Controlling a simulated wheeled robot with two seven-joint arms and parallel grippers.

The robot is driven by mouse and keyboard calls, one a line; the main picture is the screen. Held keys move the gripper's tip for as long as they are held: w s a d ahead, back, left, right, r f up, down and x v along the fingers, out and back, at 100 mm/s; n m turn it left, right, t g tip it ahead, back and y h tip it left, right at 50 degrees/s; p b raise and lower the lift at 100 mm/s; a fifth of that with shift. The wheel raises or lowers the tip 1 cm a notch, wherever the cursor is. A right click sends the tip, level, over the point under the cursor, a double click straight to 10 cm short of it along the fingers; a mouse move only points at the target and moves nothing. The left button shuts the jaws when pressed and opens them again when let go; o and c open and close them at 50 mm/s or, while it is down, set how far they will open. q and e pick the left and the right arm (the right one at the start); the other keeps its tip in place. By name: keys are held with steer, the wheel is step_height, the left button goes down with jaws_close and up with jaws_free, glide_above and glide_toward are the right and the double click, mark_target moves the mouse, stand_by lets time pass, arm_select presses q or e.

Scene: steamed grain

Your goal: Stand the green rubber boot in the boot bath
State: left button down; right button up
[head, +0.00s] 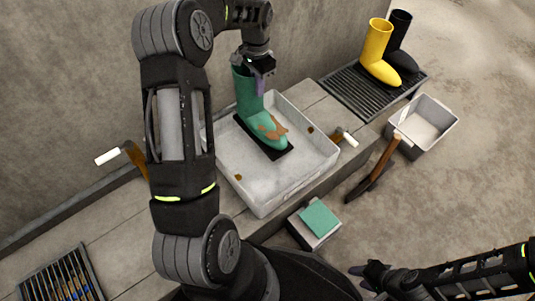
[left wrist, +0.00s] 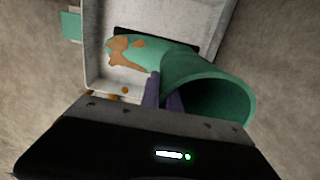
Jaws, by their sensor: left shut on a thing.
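The green rubber boot (head: 249,98) has brown mud on its foot and stands upright in the white boot bath (head: 319,152), over a black mat (head: 283,153). My left gripper (head: 261,84) is shut on the rim of the boot's shaft. In the left wrist view the boot's open top (left wrist: 215,100) faces the camera, with the fingers (left wrist: 163,92) at the shaft wall. Whether the sole fully touches the mat cannot be told. My right gripper (head: 366,277) is low at the right, away from the bath; its finger opening is unclear.
Yellow (head: 377,52) and black (head: 399,45) boots stand on a dark grate (head: 350,86) at the back right. A grey bin (head: 440,108), a wooden-handled tool (head: 384,157) and a box with a green pad (head: 318,218) are right of the bath. Floor at the far right is clear.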

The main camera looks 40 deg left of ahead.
arm_select(q)
steer(key=b, duration=0.2)
glide_above(259, 116)
steer(key=shift+w+a+f, duration=0.1)
steer(key=shift+w+f, duration=0.05)
steer(key=shift+f, duration=1.1)
steer(key=shift+w+a+f, duration=0.1)
steer(key=shift+f, duration=1.1)
steer(key=shift+f+b, duration=0.7)
steer(key=shift+f, duration=1.8)
steer(key=shift+f, duration=0.15)
steer(key=c, duration=1.6)
jaws_free()
steer(key=shift+d, duration=0.1)
